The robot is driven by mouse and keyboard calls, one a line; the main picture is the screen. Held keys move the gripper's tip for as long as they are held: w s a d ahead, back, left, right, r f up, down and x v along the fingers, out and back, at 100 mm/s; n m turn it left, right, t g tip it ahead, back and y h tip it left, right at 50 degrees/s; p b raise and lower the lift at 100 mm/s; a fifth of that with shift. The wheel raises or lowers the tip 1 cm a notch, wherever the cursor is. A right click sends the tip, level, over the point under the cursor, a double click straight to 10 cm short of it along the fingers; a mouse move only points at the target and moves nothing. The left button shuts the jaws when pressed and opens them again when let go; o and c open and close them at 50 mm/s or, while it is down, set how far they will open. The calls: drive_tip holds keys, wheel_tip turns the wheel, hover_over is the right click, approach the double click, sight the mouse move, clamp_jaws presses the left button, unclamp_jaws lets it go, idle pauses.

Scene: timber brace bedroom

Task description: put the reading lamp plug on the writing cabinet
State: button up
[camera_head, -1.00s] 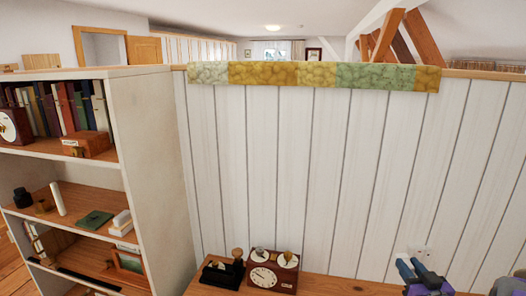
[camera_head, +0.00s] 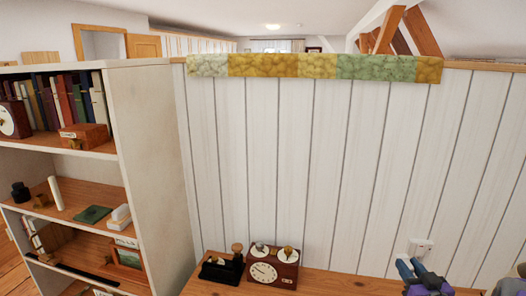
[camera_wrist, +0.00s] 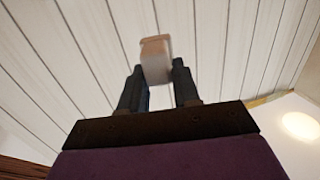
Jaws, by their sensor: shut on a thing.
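In the wrist view, my gripper (camera_wrist: 157,72) is shut on a small pale block, the reading lamp plug (camera_wrist: 155,50), which sticks out past the fingertips. A wooden top (camera_head: 340,285), likely the writing cabinet, runs along the bottom against the panelled wall. My gripper appears in front of its right part. I cannot tell the height between them. No cord is clearly visible.
A chess clock (camera_head: 273,266) and a dark wooden-knobbed device (camera_head: 222,268) stand on the top's left part. The middle of the top looks bare. A bookshelf (camera_head: 158,170) stands at the left.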

drive_tip(key=shift+f+b, duration=0.65)
drive_tip(key=shift+f, duration=0.3)
drive_tip(key=shift+f, duration=0.3)
drive_tip(key=o, duration=1.1)
drive_tip(key=shift+s, duration=0.1)
